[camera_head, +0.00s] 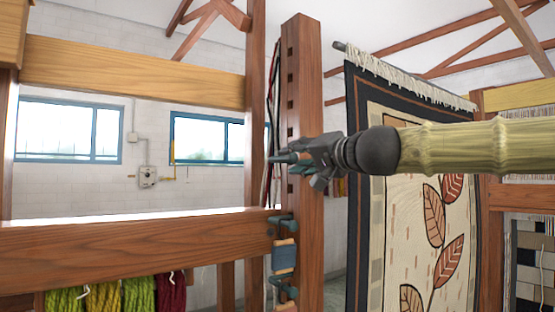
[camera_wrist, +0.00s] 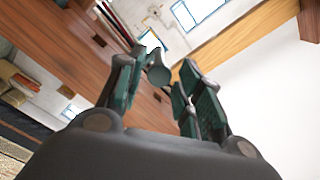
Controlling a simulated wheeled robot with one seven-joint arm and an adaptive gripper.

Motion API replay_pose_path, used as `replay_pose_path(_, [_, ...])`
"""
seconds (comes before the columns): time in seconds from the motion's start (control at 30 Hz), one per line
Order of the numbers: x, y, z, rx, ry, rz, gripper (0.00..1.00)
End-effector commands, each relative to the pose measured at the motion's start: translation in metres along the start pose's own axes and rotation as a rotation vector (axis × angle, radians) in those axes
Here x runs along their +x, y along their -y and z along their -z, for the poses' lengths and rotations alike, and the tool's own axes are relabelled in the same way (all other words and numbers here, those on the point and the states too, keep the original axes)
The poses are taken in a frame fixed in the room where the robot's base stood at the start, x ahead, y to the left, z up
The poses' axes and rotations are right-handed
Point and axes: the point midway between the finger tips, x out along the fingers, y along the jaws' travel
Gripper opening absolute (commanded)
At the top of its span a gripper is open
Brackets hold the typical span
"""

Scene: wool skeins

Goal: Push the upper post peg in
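The wooden post (camera_head: 306,90) stands upright in the middle of the head view, with a column of square holes in its face. In the wrist view, a grey-teal round-ended piece that looks like the upper peg (camera_wrist: 158,76) shows between my fingertips, closer to the left finger. My gripper (camera_head: 296,160) reaches in from the right across the post, at mid height. In the wrist view my gripper (camera_wrist: 165,66) has its teal-padded fingers apart, with a gap beside the round piece. How far the peg stands out of the post is hard to tell; my fingers partly hide it.
Teal pegs (camera_head: 282,221) and a blue block (camera_head: 284,258) sit lower on the post. A wooden beam (camera_head: 130,252) joins from the left, with coloured wool skeins (camera_head: 105,296) hanging below. A patterned rug (camera_head: 410,230) hangs at right behind my arm.

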Motion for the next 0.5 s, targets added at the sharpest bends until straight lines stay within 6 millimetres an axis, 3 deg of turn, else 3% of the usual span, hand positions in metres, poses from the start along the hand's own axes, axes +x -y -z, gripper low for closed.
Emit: replay_pose_path(0.5, [0.057,0.000,-0.001,0.000,0.002,-0.002,0.35])
